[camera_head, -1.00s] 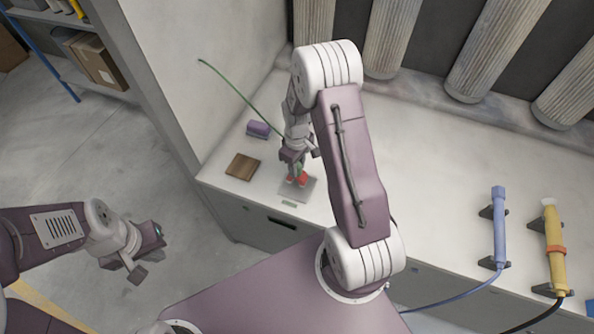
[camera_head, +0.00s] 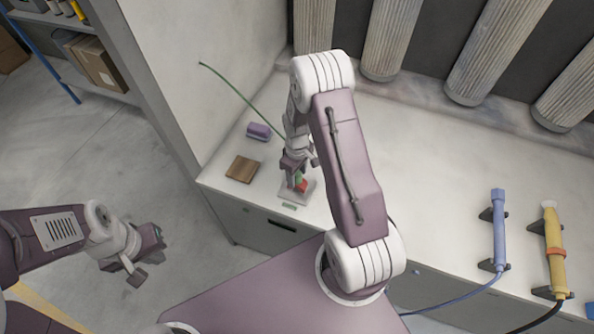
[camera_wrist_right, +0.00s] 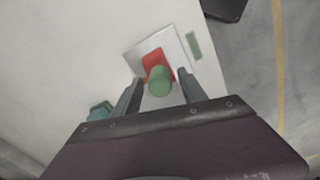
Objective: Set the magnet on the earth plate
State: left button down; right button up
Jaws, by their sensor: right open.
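The magnet, a red block with a green round handle, is over the pale metal earth plate (camera_head: 289,194) and appears to rest on it. Its red part (camera_head: 302,187) shows just below my right gripper (camera_head: 296,172) in the head view. In the right wrist view the red block (camera_wrist_right: 155,63) lies within the plate (camera_wrist_right: 176,47), and the green handle (camera_wrist_right: 159,82) points toward the camera. My right gripper (camera_wrist_right: 157,88) is open, with its fingers apart on either side of the handle. My left gripper (camera_head: 147,258) is open and empty, off to the left above the floor.
A brown wooden block (camera_head: 243,169) and a purple block (camera_head: 259,131) stand on the white bench left of the plate. A green cable (camera_head: 225,85) rises behind my right gripper. Blue (camera_head: 499,230) and yellow (camera_head: 555,250) tools sit in holders at the right.

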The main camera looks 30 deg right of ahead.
notch_tip(320, 180, up, 12)
jog(key=b, duration=0.1)
jog(key=s+a+r+m+t, duration=0.1)
jog(key=s+a+m, duration=0.4)
jog(key=s, duration=0.7)
jog(key=shift+s+a+r, duration=0.35)
jog(key=shift+a+r, duration=0.2)
jog(key=shift+a, duration=0.65)
jog(key=shift+s+a, duration=0.1)
jog(key=shift+s, duration=0.05)
